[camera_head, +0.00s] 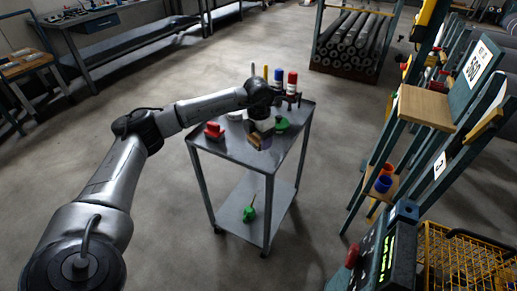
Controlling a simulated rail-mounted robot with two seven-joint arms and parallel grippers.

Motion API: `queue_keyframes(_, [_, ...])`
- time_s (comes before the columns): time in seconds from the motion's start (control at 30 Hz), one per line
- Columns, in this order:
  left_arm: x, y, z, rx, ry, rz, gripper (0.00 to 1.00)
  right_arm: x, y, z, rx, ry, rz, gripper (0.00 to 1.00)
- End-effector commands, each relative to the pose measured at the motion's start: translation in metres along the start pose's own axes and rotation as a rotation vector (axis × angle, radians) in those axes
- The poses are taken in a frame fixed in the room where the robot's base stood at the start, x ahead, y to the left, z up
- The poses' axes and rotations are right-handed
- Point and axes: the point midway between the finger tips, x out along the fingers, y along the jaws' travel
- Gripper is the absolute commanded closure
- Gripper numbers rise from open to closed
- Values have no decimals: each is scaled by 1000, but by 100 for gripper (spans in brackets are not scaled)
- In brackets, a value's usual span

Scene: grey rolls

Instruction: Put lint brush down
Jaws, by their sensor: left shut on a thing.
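My left arm reaches in from the left over a grey metal cart (225,148). My left gripper (260,131) points down above the cart's top shelf, near its front part. It is shut on a small brownish and dark thing (254,143), which I take to be the lint brush. The fingers hide part of it, and I cannot tell whether it touches the shelf. My right gripper is not in view.
The top shelf holds a red item (213,131), a green item (283,124) and several upright bottles at the back, one of them red (292,82). A green brush-like item (249,213) is on the lower shelf. A ladder-like rack (425,107) stands right. Grey rolls (350,38) lie behind.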

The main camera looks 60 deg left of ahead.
Motion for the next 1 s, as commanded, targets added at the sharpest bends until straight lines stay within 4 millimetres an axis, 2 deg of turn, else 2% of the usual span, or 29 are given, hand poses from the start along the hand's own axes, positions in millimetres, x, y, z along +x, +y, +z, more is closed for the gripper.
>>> queue_keyframes(0.37, [40,0,0,0,0,1,49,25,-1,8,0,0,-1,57])
queue_keyframes(0.8, [43,0,0,0,1,1,49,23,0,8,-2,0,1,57])
queue_keyframes(0.83, [43,0,0,0,1,1,28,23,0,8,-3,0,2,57])
queue_keyframes(1.0, [43,0,0,0,0,1,12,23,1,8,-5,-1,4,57])
